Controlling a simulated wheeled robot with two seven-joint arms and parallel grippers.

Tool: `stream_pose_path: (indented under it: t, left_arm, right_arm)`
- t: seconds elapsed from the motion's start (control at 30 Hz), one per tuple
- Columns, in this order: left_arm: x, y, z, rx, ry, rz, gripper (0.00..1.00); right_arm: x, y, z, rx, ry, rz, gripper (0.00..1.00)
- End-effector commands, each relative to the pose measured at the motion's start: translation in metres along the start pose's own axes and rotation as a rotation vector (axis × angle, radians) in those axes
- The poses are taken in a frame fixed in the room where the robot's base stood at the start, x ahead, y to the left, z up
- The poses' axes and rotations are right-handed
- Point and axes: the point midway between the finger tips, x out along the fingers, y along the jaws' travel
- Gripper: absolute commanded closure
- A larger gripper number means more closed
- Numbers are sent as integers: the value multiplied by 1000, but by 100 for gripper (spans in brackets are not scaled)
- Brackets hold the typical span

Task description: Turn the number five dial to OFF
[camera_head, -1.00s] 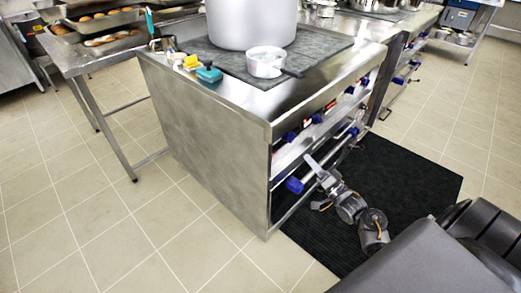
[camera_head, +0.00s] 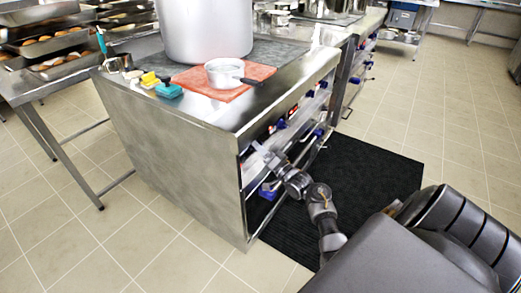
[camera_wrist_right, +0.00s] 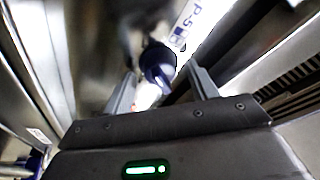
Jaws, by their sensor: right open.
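In the right wrist view, a dark blue dial (camera_wrist_right: 158,64) sits beside a pale panel strip marked "P-5" (camera_wrist_right: 192,24). My right gripper (camera_wrist_right: 161,82) is open, with one finger on each side of the dial. I cannot tell whether the fingers touch it. In the head view, my right gripper (camera_head: 259,148) is at the near end of the stove's front panel, and the dial there is hidden by it. More blue dials, one of them here (camera_head: 281,124), run along the panel. My left gripper is not in view.
The steel stove (camera_head: 165,150) carries a large pot (camera_head: 205,30) and a saucepan (camera_head: 226,72) on a red board (camera_head: 195,80). A blue handle (camera_head: 267,192) sits low on the front. A black mat (camera_head: 365,175) lies on the floor before it.

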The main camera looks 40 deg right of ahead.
Motion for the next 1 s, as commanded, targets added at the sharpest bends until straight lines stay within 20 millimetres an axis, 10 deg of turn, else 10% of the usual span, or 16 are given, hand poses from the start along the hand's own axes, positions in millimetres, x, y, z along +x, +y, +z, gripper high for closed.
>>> stream_pose_path:
  t: [0.17, 0.5, 1.0]
  left_arm:
    - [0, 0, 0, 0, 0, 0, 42]
    - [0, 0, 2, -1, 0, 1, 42]
    - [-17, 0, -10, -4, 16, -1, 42]
  right_arm:
    - [0, 0, 0, 0, 0, 0, 42]
    - [0, 0, 0, 0, -1, 0, 86]
    - [-1, 4, 1, -150, -15, -48, 86]
